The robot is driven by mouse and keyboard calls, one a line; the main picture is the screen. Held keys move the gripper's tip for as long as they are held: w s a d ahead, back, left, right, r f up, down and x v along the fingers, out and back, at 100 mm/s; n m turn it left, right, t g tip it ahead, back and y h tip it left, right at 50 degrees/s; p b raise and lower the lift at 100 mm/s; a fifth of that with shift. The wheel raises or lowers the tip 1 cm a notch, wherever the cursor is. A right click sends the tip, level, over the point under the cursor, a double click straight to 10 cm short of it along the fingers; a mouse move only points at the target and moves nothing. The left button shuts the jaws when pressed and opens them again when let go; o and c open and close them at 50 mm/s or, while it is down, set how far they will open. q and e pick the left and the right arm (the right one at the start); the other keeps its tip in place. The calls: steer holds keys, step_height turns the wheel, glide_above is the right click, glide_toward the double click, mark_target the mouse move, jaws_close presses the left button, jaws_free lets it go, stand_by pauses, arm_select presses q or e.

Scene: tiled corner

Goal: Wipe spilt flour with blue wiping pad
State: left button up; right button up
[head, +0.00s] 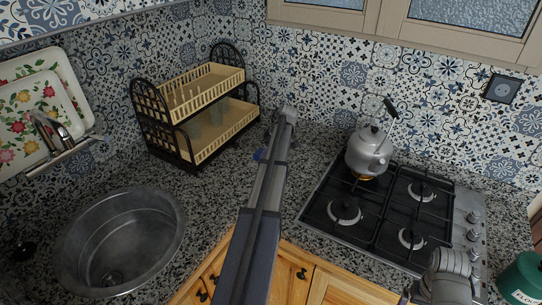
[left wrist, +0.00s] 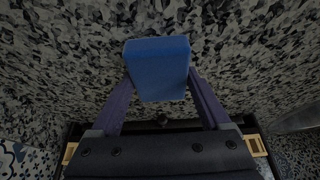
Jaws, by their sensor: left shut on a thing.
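The blue wiping pad (left wrist: 158,68) is held between the two purple fingers of my left gripper (left wrist: 160,82), which is shut on it. The wrist view shows the pad against the speckled granite worktop; I cannot tell whether it touches the surface. In the head view only a small blue bit of the pad (head: 258,154) shows beside my left arm, which hides most of the gripper. No spilt flour can be made out on the black, grey and white granite. A grey part of my right arm shows at the lower right, its gripper out of view.
A two-tier dish rack (head: 215,140) stands behind and left of my left arm. A round sink (head: 120,235) and tap (head: 55,140) are at left. A hob (head: 385,215) with a kettle (head: 369,152) is at right, near a green flour tin (head: 522,277).

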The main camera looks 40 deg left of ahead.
mark_target(260, 148)
arm_select(q)
steer(key=shift+a, duration=0.2)
steer(key=shift+s+a, duration=0.25)
steer(key=shift+a, duration=0.65)
steer(key=shift+s+a, duration=0.2)
steer(key=shift+a, duration=0.65)
steer(key=shift+a, duration=0.1)
steer(key=shift+s+a, duration=0.2)
steer(key=shift+a, duration=0.8)
steer(key=shift+s+a, duration=0.2)
steer(key=shift+a, duration=0.75)
steer(key=shift+w, duration=0.1)
steer(key=shift+w+a, duration=0.2)
steer(key=shift+w, duration=0.75)
steer(key=shift+w+d, duration=0.2)
steer(key=shift+d, duration=0.85)
steer(key=shift+w+d, duration=0.15)
steer(key=shift+d, duration=0.85)
